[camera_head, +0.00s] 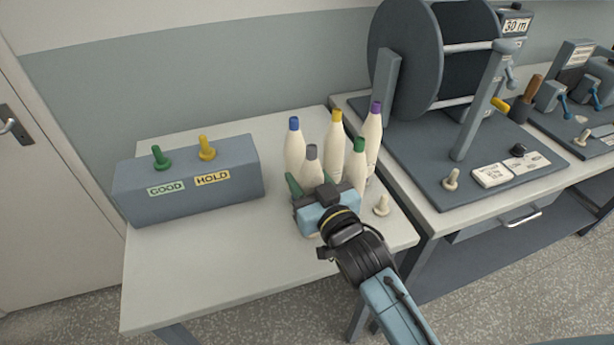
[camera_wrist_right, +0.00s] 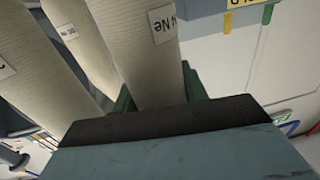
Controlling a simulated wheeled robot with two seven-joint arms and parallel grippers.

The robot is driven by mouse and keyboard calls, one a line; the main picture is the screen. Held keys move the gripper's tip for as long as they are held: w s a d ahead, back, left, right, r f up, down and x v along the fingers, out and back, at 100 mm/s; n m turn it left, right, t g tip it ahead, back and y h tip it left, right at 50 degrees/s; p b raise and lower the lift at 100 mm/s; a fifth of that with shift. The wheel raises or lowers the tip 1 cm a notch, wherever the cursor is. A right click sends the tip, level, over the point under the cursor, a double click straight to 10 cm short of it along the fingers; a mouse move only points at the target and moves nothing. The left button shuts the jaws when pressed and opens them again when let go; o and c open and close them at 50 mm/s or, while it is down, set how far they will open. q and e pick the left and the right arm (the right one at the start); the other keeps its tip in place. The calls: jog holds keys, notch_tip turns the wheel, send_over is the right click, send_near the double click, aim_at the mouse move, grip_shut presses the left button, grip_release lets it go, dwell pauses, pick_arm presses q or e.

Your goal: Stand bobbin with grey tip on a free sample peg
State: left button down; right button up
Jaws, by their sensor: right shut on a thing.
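The bobbin with grey tip (camera_head: 312,165) is cream and stands upright among several others at the right side of the near table. My right gripper (camera_head: 311,184) is shut around it. In the right wrist view, its cream body (camera_wrist_right: 142,60) sits between the green fingers. Its base is hidden behind the gripper. A grey box on the left carries an empty green peg (camera_head: 160,157) above a GOOD label and an empty yellow peg (camera_head: 207,148) above a HOLD label. My left gripper is out of view.
Bobbins with blue (camera_head: 294,145), yellow (camera_head: 334,145), green (camera_head: 358,165) and purple (camera_head: 373,135) tips crowd close behind and beside my gripper. A winder with a large reel (camera_head: 407,60) stands to the right. The table's front left (camera_head: 210,265) is clear.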

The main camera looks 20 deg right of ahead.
jog(key=shift+f, duration=0.45)
jog(key=o, duration=1.1)
jog(key=shift+r, duration=0.1)
jog(key=shift+s, duration=0.1)
jog(key=s+d+b, duration=0.1)
jog(key=s+d, duration=0.1)
jog(key=s, duration=1.1)
